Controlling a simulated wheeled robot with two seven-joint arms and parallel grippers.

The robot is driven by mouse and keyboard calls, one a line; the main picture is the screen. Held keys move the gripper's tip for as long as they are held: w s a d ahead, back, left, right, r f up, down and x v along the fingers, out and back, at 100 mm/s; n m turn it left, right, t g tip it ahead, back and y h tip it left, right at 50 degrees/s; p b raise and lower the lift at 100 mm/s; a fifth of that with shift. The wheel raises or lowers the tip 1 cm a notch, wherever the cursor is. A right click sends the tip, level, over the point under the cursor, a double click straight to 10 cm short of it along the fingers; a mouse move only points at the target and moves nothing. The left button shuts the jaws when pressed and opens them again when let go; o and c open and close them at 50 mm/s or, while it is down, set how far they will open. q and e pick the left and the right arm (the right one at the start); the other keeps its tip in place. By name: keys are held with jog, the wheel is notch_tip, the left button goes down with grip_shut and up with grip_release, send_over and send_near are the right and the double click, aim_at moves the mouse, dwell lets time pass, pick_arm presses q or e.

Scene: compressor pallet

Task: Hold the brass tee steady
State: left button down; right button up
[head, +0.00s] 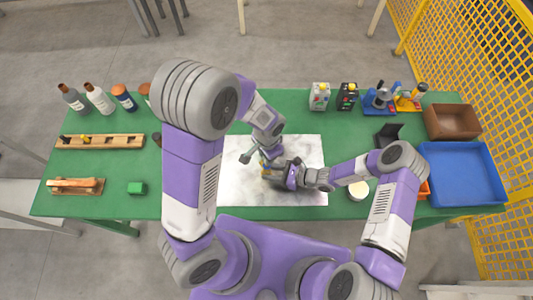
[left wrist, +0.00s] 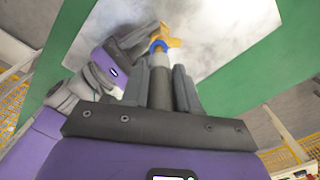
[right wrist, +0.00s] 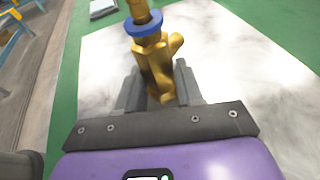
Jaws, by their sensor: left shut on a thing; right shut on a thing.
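The brass tee (right wrist: 156,62) stands between the fingers of my right gripper (right wrist: 159,72), which is shut on it. A blue ring (right wrist: 144,25) sits at the tee's upper end, with a brass-coloured piece beyond it. In the left wrist view the tee (left wrist: 173,42) and the blue ring (left wrist: 158,46) show past the fingertips. My left gripper (left wrist: 163,72) is shut on a grey cylindrical piece (left wrist: 160,90) that lines up with the ring. Whether this piece is joined to the tee is hard to tell. In the head view both grippers meet over the white marbled board, largely hiding the tee.
The white marbled board (head: 305,190) lies on the green table (head: 110,205). A blue tray (head: 462,175) and a brown bin (head: 452,121) are at the right.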

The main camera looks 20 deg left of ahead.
pick_arm(q)
jog(key=shift+f, duration=2)
dwell(0.4)
jog(key=c, duration=0.8)
grip_release()
jog(key=shift+r, duration=0.1)
notch_tip(320, 180, up, 12)
jog(key=shift+s+d+f, duration=0.1)
jog(key=shift+s+d, duration=0.05)
pick_arm(e)
jog(key=o, duration=0.9)
